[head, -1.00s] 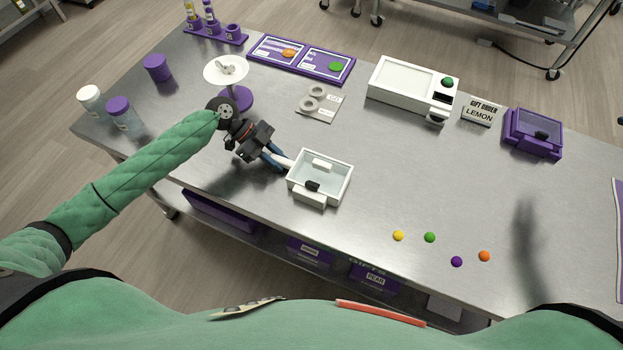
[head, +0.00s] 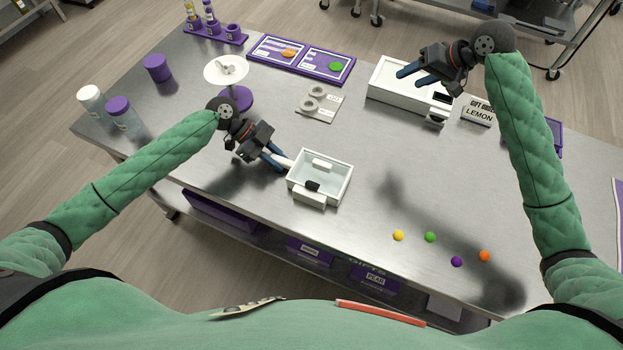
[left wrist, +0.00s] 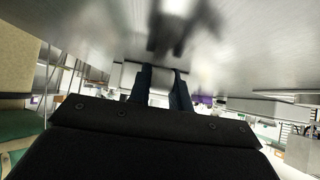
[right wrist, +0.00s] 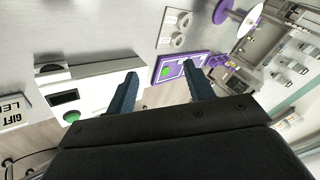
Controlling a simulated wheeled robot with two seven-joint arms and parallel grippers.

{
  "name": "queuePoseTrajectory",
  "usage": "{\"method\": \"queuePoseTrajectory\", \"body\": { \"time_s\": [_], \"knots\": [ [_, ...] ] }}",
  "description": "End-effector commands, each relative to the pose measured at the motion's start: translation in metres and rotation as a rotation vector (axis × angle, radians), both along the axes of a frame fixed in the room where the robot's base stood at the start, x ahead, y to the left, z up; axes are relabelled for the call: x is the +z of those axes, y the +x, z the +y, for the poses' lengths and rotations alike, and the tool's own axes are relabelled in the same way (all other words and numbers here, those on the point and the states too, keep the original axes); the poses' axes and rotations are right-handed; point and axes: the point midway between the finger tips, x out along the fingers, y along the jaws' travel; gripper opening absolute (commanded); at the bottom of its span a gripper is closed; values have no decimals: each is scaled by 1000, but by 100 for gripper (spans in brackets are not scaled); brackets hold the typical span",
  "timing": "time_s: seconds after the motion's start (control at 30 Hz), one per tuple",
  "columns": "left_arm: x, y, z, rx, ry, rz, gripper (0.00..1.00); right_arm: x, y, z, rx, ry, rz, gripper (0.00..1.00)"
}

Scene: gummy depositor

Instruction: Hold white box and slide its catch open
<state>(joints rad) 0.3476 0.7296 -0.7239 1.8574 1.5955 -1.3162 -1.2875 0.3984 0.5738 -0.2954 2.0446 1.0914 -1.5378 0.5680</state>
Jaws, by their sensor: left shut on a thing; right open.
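The small white box (head: 347,180) stands on the steel table in the head view, with a clear-looking top and a dark catch (head: 312,186) on its near side. My left gripper (head: 281,163) is shut on the pale handle at the box's left side. In the left wrist view its fingers (left wrist: 160,88) have a white part between them. My right gripper (head: 409,78) is open and empty, raised over the larger white machine at the back, away from the box. It also shows open in the right wrist view (right wrist: 160,75).
The white machine (head: 390,82) and a LEMON sign (head: 478,113) stand at the back right. A purple stand with a white dish (head: 226,69) is behind my left gripper. Coloured balls (head: 430,237) lie right of the box. Table between box and balls is clear.

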Motion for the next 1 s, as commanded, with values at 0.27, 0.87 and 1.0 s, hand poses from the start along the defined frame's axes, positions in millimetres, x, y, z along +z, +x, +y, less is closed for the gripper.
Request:
{"method": "queuePoseTrajectory", "body": {
  "time_s": [0.27,0.87,1.0],
  "knots": [
    [0,0,0,0,0,0,0,6,-48,115,-34,-58,215,53],
    [-1,0,0,0,0,0,0,-19,-187,233,-313,-407,456,53],
    [-1,0,0,0,0,0,0,-26,-207,236,-384,-472,456,53]
  ]
}}
